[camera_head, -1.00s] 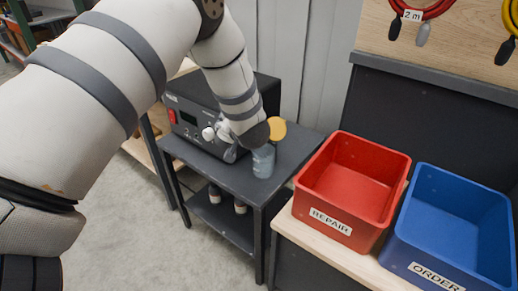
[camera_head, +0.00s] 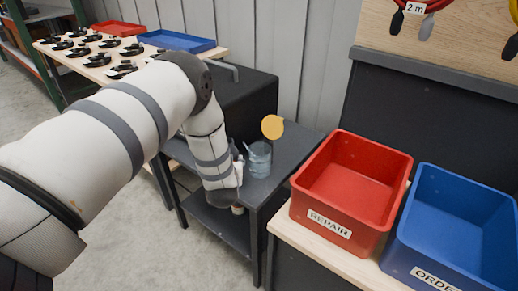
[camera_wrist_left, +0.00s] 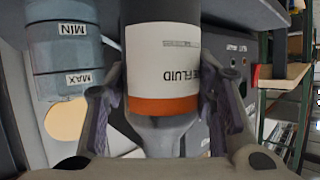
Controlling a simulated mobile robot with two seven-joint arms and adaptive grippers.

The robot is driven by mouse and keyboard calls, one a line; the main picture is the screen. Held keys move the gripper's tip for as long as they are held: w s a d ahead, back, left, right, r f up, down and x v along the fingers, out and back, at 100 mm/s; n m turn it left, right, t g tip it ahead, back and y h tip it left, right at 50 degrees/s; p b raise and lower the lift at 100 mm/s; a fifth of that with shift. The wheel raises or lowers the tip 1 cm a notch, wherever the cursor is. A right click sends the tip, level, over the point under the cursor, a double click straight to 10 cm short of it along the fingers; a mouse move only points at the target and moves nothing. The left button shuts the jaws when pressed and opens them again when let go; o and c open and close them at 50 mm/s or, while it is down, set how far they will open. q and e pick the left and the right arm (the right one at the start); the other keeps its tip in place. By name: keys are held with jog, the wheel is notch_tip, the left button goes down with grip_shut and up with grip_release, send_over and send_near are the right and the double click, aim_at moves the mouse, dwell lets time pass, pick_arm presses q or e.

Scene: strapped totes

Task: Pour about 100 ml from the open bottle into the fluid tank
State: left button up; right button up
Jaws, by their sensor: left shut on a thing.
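The fluid tank (camera_head: 259,160) is a clear grey-blue cylinder on the top of the dark cart, with its round yellow lid (camera_head: 272,127) standing open. The wrist view, which is upside down, shows the tank (camera_wrist_left: 62,58) with its MIN and MAX labels and the lid (camera_wrist_left: 66,118). My left gripper (camera_wrist_left: 165,98) is shut on the bottle (camera_wrist_left: 160,55), which has a white FLUID label and an orange band. The bottle looks roughly upright, beside the tank and apart from it. In the head view my wrist hides most of the gripper and bottle. My right gripper is not in view.
The cart (camera_head: 286,160) also holds a dark box-shaped device (camera_head: 250,95) behind my arm. A red REPAIR bin (camera_head: 345,185) and a blue ORDER bin (camera_head: 455,225) stand to the right.

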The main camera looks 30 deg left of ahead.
pick_arm(q)
jog(key=shift+s+f+n, duration=0.1)
jog(key=shift+f+n, duration=0.1)
jog(key=shift+n, duration=0.1)
